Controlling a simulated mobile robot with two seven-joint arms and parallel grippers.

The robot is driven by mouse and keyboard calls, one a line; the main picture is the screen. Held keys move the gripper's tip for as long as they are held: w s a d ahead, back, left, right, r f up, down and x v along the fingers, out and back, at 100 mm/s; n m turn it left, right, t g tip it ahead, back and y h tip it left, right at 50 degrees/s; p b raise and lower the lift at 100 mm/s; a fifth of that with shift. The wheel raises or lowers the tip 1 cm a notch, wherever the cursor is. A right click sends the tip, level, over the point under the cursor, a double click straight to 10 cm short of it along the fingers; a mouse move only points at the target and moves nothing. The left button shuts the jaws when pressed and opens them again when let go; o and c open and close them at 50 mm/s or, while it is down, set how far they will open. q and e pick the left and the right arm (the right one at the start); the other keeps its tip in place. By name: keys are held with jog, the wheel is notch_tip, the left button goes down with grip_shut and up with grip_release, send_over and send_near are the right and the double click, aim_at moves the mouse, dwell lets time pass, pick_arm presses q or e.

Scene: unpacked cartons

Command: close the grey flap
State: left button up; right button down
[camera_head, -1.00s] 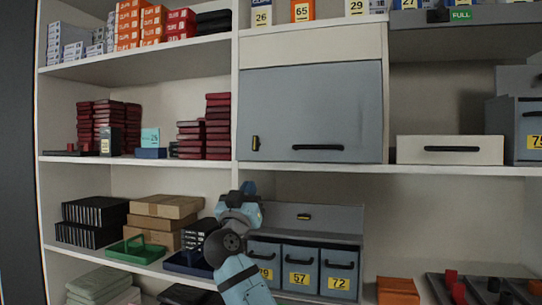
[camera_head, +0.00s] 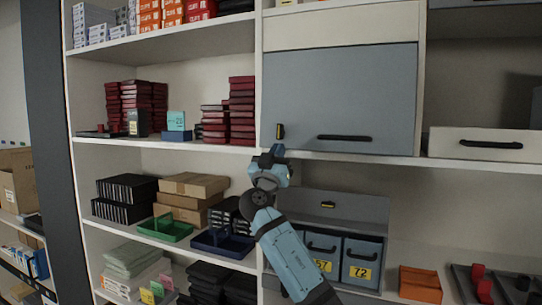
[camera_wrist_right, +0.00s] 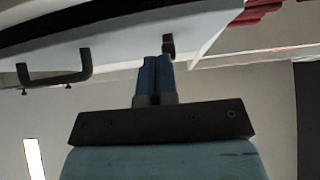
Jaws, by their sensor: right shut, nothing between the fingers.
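The grey flap (camera_head: 345,100) hangs down over the compartment under a cream panel. It has a black bar handle (camera_head: 344,138) low down and a small black and yellow catch (camera_head: 280,131) at its lower left. Its lower edge is close to the shelf edge; I cannot tell whether a gap is left. My right gripper (camera_head: 274,152) is shut and empty, just below the catch at the flap's lower left corner. In the right wrist view the shut fingers (camera_wrist_right: 154,75) point up beside the catch (camera_wrist_right: 168,45), with the handle (camera_wrist_right: 55,72) to the left. I cannot tell whether they touch.
Red boxes (camera_head: 242,110) are stacked left of the flap. A cream drawer (camera_head: 480,145) is to its right. Below stand grey numbered bins (camera_head: 362,262), a grey panel (camera_head: 345,208), an orange box (camera_head: 420,284), and green (camera_head: 166,229) and blue trays (camera_head: 222,242).

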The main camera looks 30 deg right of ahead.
jog(key=shift+w+d+f+p, duration=0.15)
jog(key=shift+w+d+p, duration=0.15)
jog(key=shift+w+d, duration=0.45)
jog(key=shift+d, duration=0.2)
jog(key=shift+w+f, duration=0.1)
